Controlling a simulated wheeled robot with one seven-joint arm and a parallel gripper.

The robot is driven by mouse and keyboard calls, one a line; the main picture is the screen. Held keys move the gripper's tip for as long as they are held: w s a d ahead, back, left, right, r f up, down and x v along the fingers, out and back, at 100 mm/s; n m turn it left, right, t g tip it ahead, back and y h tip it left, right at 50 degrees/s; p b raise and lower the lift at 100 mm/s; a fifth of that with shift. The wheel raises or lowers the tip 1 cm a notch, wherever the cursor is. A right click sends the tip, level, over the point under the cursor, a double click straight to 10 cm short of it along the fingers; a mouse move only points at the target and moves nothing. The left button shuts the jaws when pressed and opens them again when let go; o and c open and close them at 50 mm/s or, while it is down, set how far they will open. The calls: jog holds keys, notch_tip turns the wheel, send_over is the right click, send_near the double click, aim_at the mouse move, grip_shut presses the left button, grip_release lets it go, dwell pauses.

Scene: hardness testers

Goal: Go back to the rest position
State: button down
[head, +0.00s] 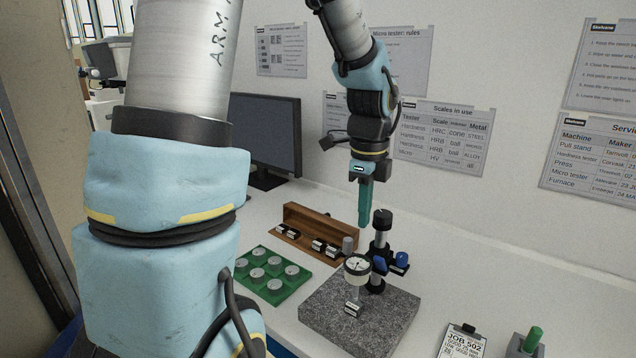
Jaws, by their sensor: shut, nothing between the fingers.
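My gripper (365,203) hangs from my arm near the middle of the head view, with its teal fingers together and pointing down. Nothing shows between them. The fingertips are above the bench, close to the black column of the dial gauge stand (380,255), and look apart from it, though the exact distance is hard to tell. My upper arm fills the left of the view and hides part of the bench.
A granite block (330,325) carries the gauge stand and a round dial gauge (357,266). A green tray (255,285) of round metal pieces and a wooden box (320,222) stand to the left. A monitor (268,135) stands behind. A clipboard (462,344) lies at front right.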

jog(key=s+a+f+n, duration=0.1)
jog(key=s+a+n, duration=0.1)
jog(key=a+n, duration=0.7)
jog(key=s+a+f+n+t, duration=0.1)
jog(key=s+a+f+n, duration=0.1)
jog(key=a+n, duration=0.7)
jog(key=n, duration=0.5)
jog(key=shift+s+a+n, duration=0.25)
jog(key=shift+a+n, duration=0.1)
jog(key=shift+n, duration=0.05)
jog(key=c, duration=1.5)
grip_release()
jog(key=shift+f, duration=0.1)
